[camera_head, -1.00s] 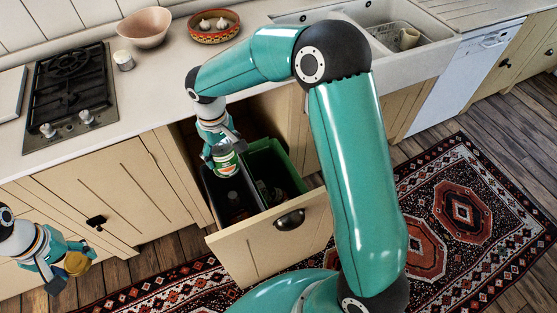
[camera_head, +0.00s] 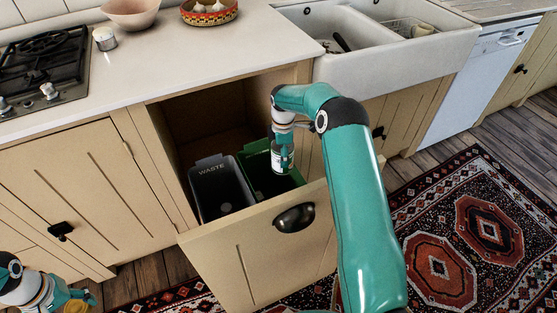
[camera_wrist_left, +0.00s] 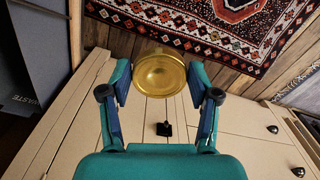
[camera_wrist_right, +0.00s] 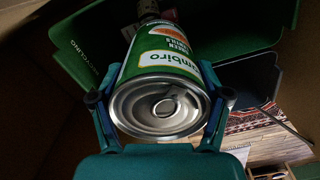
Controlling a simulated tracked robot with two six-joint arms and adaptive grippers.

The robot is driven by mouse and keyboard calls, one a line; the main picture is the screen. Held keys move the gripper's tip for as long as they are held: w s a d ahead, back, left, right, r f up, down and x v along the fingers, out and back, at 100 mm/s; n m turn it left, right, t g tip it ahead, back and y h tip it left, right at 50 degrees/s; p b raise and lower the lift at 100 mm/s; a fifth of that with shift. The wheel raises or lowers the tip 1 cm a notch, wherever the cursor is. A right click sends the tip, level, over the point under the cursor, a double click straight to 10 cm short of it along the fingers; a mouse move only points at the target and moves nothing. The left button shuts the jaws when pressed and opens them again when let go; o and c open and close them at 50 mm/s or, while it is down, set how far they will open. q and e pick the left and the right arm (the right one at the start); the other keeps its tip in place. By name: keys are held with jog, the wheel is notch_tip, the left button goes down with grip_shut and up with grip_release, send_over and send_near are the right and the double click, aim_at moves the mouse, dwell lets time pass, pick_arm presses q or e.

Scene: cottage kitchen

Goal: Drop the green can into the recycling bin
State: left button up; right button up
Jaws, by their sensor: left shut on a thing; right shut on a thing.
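My right gripper (camera_head: 281,165) is shut on the green can, in and just above the mouth of the green recycling bin (camera_head: 252,148). In the right wrist view the green can (camera_wrist_right: 165,60) sits between both fingers, its metal end with the ring tab facing the camera. The green bin's wall with its label (camera_wrist_right: 85,58) shows beside it. The head view shows little of the can. My left gripper (camera_head: 78,301), at the lower left of the head view, is shut on a round brass-coloured thing (camera_wrist_left: 160,75), well away from the bins.
A grey bin marked WASTE (camera_head: 212,168) stands left of the green one in the pulled-out drawer (camera_head: 250,250). The counter (camera_head: 200,60) is above them, with a stove (camera_head: 45,75) at left and a sink (camera_head: 385,60) at right. A patterned rug (camera_head: 470,235) lies on the floor.

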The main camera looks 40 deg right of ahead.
jog(key=shift+f+b, duration=1.6)
jog(key=shift+f, duration=1.2)
jog(key=o, duration=1.1)
notch_tip(320, 180, up, 12)
jog(key=shift+f, duration=0.1)
